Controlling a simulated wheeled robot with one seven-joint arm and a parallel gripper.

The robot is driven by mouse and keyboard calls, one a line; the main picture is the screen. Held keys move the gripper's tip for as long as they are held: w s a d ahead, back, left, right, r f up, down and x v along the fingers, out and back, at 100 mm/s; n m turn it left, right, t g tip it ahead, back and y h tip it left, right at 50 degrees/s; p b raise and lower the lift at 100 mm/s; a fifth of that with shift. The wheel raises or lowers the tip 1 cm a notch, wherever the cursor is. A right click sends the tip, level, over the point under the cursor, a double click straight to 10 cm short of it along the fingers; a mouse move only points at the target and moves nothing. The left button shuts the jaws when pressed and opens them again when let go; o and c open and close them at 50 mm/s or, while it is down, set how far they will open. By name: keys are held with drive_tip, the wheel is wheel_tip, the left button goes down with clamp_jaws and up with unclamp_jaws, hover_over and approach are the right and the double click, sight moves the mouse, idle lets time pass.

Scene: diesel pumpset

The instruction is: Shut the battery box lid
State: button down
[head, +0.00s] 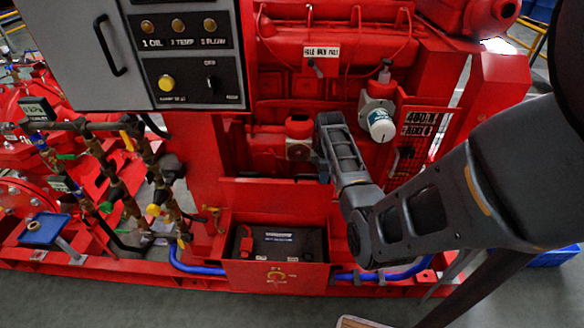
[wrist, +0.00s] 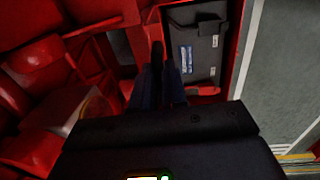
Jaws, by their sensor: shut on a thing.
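The red battery box (head: 276,277) sits low on the red skid in the head view, its top open. A dark battery (head: 285,243) shows inside, and also in the wrist view (wrist: 205,58). A red panel, which looks like the lid (head: 272,203), stands upright along the box's back edge. My gripper (wrist: 166,55) points down beside the battery in the wrist view. Its dark fingers are close together, seemingly on the lid's thin red edge. The exact contact is hidden, and in the head view I cannot make out the fingers behind my arm.
The red engine (head: 330,85) rises behind the box. A grey control panel (head: 190,50) hangs at upper left. Pipes with valves (head: 120,185) stand to the left. Blue hoses (head: 200,268) run beside the box. The grey floor in front is mostly clear.

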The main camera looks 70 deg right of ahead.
drive_tip(key=shift+s+a+f, duration=0.1)
drive_tip(key=shift+a, duration=0.1)
drive_tip(key=shift+s+a+f+p, duration=0.15)
drive_tip(key=shift+s+a+p, duration=0.1)
drive_tip(key=shift+a+p, duration=0.6)
idle(0.4)
drive_tip(key=shift+s+a+f+p, duration=0.15)
drive_tip(key=shift+a+p, duration=0.15)
drive_tip(key=shift+a, duration=0.15)
drive_tip(key=shift+s+a+f+p, duration=0.1)
drive_tip(key=shift+a+p, duration=0.2)
drive_tip(key=shift+a, duration=0.3)
drive_tip(key=shift+s+a+f+p, duration=0.15)
drive_tip(key=shift+s+a+p, duration=0.1)
drive_tip(key=shift+a+p, duration=0.45)
drive_tip(key=shift+a, duration=0.1)
